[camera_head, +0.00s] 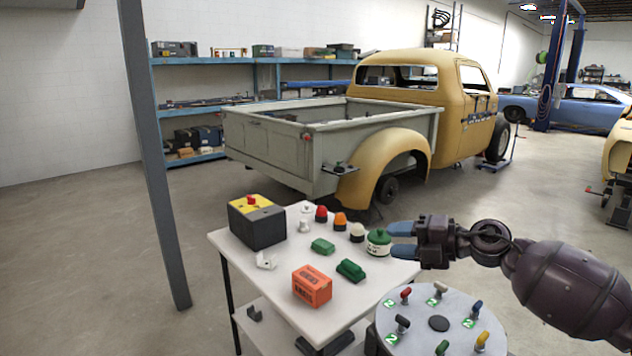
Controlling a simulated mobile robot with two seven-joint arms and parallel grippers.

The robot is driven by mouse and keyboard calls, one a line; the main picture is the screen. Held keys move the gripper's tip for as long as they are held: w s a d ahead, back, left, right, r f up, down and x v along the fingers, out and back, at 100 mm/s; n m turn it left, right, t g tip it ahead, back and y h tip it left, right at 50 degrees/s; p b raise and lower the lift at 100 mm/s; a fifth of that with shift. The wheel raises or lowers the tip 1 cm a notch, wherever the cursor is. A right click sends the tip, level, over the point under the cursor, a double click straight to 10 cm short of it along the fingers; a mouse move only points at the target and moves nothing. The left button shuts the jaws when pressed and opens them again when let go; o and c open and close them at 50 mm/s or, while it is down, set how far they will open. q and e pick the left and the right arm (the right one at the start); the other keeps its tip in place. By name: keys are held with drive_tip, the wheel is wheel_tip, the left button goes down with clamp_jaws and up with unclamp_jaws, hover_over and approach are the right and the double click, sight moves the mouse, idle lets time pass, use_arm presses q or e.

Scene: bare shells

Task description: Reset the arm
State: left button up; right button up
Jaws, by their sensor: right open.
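My right gripper (396,240) comes in from the right, with its two blue-grey fingers pointing left. It is open, with nothing visible between its fingers. The fingertips are close beside a white and green round container (378,243) at the right edge of the white table (235,246); I cannot tell whether they touch it. My left gripper is not in view.
On the table are a black and yellow box with a red button (257,222), an orange box (312,286), green blocks (351,270) and several coloured knobs (340,221). A round panel with levers (440,322) is below my arm. A pickup truck (400,90) stands behind.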

drive_tip(key=s+d+f+m+t+h, duration=0.5)
drive_tip(key=s+f+m, duration=0.4)
drive_tip(key=f+m, duration=0.45)
drive_tip(key=s+d+f+m+t+h, duration=0.3)
drive_tip(key=s+f+m+h, duration=0.4)
drive_tip(key=s+f+m, duration=0.45)
drive_tip(key=s+d+f+m+g+h, duration=0.2)
drive_tip(key=s+f+m, duration=0.3)
drive_tip(key=s+f, duration=0.5)
drive_tip(key=s+d+g, duration=0.1)
drive_tip(key=s, duration=0.2)
drive_tip(key=shift+m, duration=0.3)
drive_tip(key=shift+f, duration=0.1)
